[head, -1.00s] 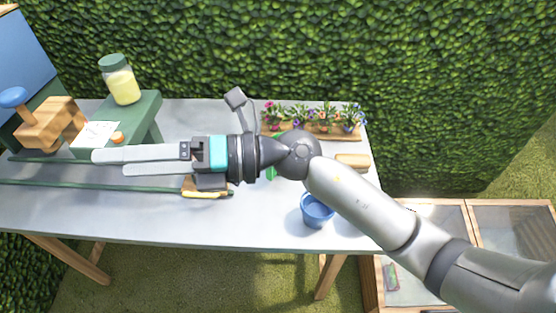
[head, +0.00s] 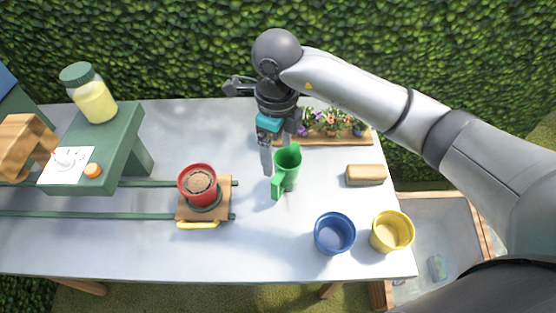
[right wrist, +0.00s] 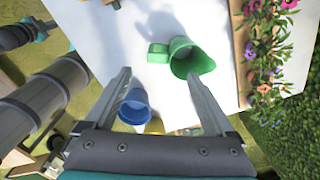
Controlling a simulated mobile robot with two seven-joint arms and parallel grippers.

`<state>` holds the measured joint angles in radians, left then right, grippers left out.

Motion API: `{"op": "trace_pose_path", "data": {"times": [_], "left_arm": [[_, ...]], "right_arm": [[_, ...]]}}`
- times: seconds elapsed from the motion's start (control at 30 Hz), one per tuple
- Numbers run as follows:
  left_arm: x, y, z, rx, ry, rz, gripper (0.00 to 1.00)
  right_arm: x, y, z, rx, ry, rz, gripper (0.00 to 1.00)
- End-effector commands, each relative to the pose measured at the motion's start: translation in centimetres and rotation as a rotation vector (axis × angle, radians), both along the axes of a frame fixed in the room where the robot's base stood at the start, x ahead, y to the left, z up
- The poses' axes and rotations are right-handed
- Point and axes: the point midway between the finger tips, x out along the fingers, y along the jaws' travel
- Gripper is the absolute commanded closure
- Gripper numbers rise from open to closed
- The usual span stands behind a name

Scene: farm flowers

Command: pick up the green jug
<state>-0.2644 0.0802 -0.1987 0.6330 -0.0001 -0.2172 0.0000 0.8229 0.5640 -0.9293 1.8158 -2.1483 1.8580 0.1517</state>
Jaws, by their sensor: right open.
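The green jug (head: 288,168) stands upright on the grey table, its handle toward the front left. In the right wrist view the jug (right wrist: 188,58) lies just beyond the fingertips, its open mouth facing the camera. My right gripper (head: 278,158) points down at the jug's back left side, fingers apart and empty. In the right wrist view both fingers of the right gripper (right wrist: 158,75) are spread wide. Part of one finger is hidden near the jug in the head view. I do not make out my left gripper.
A red pot (head: 198,184) of soil sits on a wooden cart (head: 222,207) on green rails. A blue pot (head: 334,233) and a yellow pot (head: 392,231) stand front right. A wooden block (head: 365,175) lies right of the jug. A flower planter (head: 350,140) is behind.

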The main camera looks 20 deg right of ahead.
Motion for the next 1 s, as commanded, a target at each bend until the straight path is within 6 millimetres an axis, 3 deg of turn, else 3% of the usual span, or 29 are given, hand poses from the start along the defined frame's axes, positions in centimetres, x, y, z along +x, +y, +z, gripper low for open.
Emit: {"op": "trace_pose_path", "data": {"times": [0.2,0.33,0.5,0.77,1.0], "left_arm": [[-3.8,0.2,-0.6,0.005,0.059,0.0,1.0],[-4.9,0.2,-0.9,0.005,0.076,-0.001,1.0],[-4.5,0.2,-1.2,0.005,0.071,-0.001,1.0],[-2.7,0.0,-1.2,0.002,0.04,-0.002,1.0],[-2.7,0.0,-1.7,0.002,0.04,-0.002,1.0]], "right_arm": [[-0.2,0.0,-3.7,-0.001,0.008,-0.001,0.11],[-0.1,0.0,-6.6,0.001,0.006,-0.001,0.11],[-0.1,0.1,-9.2,0.003,0.004,0.0,0.11],[-0.1,0.1,-11.1,0.002,0.005,0.0,0.11],[0.1,0.1,-14.6,0.002,0.004,0.0,0.11]]}}
